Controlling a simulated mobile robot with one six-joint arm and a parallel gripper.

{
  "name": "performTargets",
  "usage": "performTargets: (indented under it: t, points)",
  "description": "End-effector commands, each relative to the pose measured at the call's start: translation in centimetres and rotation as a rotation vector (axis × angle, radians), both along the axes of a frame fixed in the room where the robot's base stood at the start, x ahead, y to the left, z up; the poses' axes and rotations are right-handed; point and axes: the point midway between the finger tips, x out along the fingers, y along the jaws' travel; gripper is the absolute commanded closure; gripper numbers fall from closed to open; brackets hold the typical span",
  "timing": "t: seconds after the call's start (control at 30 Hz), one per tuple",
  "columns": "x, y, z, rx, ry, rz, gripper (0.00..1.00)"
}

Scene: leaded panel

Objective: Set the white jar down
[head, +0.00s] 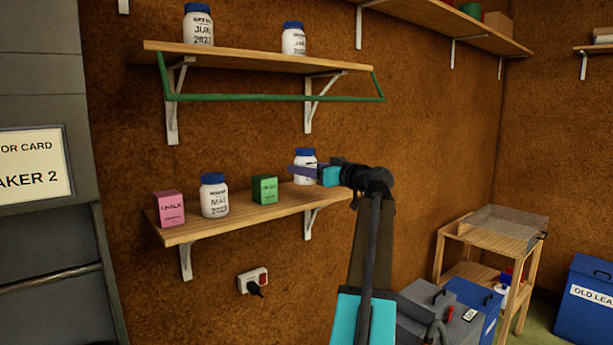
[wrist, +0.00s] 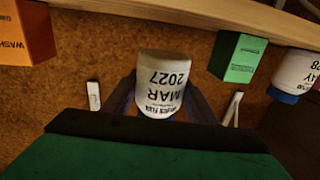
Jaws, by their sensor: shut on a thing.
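The white jar (head: 304,168) with a blue lid is in my gripper (head: 318,174), over the right part of the lower shelf (head: 250,212) in the head view. In the wrist view, which shows the scene upside down, the jar (wrist: 163,80) reads MAR 2027. My gripper's fingers (wrist: 160,100) are shut on its two sides. A strip of brown wall shows between the jar's base and the shelf edge (wrist: 130,13), so the jar looks held above the shelf. Its lid is mostly hidden in the wrist view.
A green box (head: 265,189), another white jar (head: 214,196) and a pink chalk box (head: 170,208) stand on the lower shelf. An orange box (wrist: 25,35) stands on the held jar's other side. The upper shelf (head: 255,60) has a green rail (head: 270,98) below it.

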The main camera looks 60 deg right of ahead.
Motion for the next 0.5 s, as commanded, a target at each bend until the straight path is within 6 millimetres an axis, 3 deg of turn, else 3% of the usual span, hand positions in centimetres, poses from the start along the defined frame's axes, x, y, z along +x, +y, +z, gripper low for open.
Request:
performTargets:
  t: [0.2, 0.5]
  points:
    - [1.3, -2.8, 0.0, 0.001, -0.002, 0.000, 0.80]
    - [1.8, -3.6, -0.3, 0.000, -0.002, 0.001, 0.80]
